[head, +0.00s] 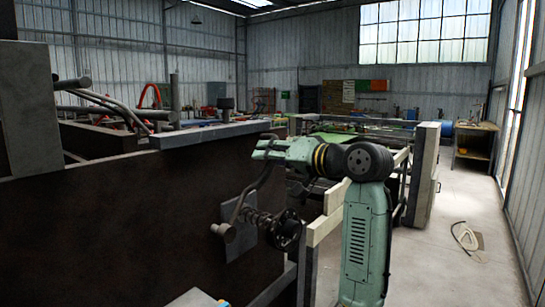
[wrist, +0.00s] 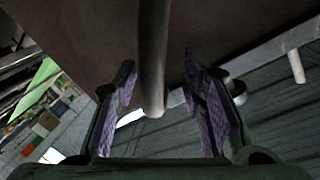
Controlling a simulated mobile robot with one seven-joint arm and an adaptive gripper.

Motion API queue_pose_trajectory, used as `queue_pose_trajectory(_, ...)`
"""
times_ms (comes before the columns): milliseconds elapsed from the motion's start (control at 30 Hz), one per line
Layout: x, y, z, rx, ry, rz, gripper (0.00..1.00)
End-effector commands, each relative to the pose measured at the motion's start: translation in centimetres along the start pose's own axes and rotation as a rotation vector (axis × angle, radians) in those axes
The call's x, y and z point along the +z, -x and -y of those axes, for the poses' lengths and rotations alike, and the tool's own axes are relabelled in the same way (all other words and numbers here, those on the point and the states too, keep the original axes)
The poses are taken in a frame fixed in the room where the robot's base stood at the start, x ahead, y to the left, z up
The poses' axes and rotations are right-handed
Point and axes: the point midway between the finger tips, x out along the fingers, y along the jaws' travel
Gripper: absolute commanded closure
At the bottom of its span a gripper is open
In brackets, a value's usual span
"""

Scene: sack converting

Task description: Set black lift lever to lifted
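The lift lever appears to be the dark bent bar (head: 250,193) on the brown machine side in the head view. It rises from a pivot with a spring and a round black knob, and its upper end is close to my gripper (head: 265,150). In the wrist view a dark grey rod (wrist: 152,60), likely this lever, comes down between the fingers of my gripper (wrist: 160,95). The purple-padded fingers are apart, with a visible gap on each side of the rod. Any contact behind the gripper in the head view is hidden.
The large brown machine panel (head: 110,235) fills the left. A grey plate (head: 240,243) backs the lever pivot. Pale frame rails (head: 325,222) stand close to my arm. The floor (head: 440,255) at right is mostly open, with a coiled hose (head: 465,238) on it.

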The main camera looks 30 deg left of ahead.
Motion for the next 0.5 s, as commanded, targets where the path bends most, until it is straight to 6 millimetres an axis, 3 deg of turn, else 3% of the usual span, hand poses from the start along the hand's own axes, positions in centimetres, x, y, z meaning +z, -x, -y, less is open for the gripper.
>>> queue_pose_trajectory(167,0.0,1.4,0.0,0.001,0.001,-0.001,0.62)
queue_pose_trajectory(500,-0.1,8.5,-0.1,0.001,0.000,-0.003,0.62)
